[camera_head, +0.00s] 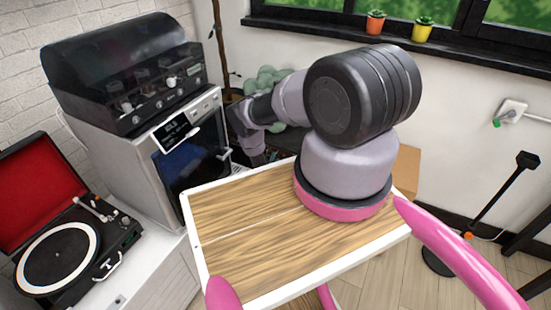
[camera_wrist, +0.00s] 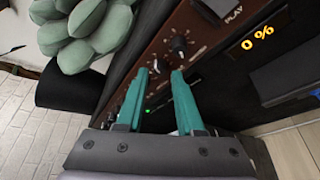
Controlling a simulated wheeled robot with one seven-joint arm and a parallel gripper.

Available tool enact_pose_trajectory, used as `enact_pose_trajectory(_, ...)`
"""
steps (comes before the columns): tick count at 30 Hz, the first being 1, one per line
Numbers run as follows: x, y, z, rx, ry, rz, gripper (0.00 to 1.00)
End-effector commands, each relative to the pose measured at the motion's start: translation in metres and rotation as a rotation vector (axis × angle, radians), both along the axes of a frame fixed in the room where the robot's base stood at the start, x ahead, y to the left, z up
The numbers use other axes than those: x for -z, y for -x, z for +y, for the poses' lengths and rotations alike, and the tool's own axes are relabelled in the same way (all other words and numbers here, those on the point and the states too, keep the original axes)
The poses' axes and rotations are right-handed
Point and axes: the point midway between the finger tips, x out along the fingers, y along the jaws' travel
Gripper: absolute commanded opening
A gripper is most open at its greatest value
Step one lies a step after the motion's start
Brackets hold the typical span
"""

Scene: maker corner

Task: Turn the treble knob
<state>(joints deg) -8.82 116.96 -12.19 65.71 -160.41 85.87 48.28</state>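In the wrist view a brown control panel (camera_wrist: 205,35) runs diagonally, with a row of knobs. A black knob (camera_wrist: 180,46) sits just beyond my fingertips. A smaller pale knob (camera_wrist: 158,66) shows between the tips. The knob labels are too small to read, so I cannot tell which is treble. My gripper (camera_wrist: 160,72) has two teal fingers, held apart on either side of the pale knob. I see a gap beside it and cannot tell whether either finger touches it. In the head view the fingers are hidden behind my arm.
The panel has a "PLAY" part and a dark face with a "0 %" display (camera_wrist: 257,38). A green succulent (camera_wrist: 85,35) is close on the left. In the head view a machine with a black hood (camera_head: 125,75) and a turntable (camera_head: 70,250) stand left. A floor stand (camera_head: 495,205) is right.

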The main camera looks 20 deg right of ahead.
Motion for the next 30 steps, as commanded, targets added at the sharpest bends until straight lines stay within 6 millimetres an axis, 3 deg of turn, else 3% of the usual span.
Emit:
enact_pose_trajectory(6, -0.009, 0.037, 0.026, -0.004, 0.0, 0.004, 0.36)
enact_pose_trajectory(13, -0.016, 0.062, 0.041, -0.002, -0.001, 0.001, 0.36)
enact_pose_trajectory(24, -0.017, 0.067, 0.043, 0.0, -0.001, -0.001, 0.36)
enact_pose_trajectory(30, -0.028, 0.057, 0.045, 0.051, 0.094, 0.081, 0.36)
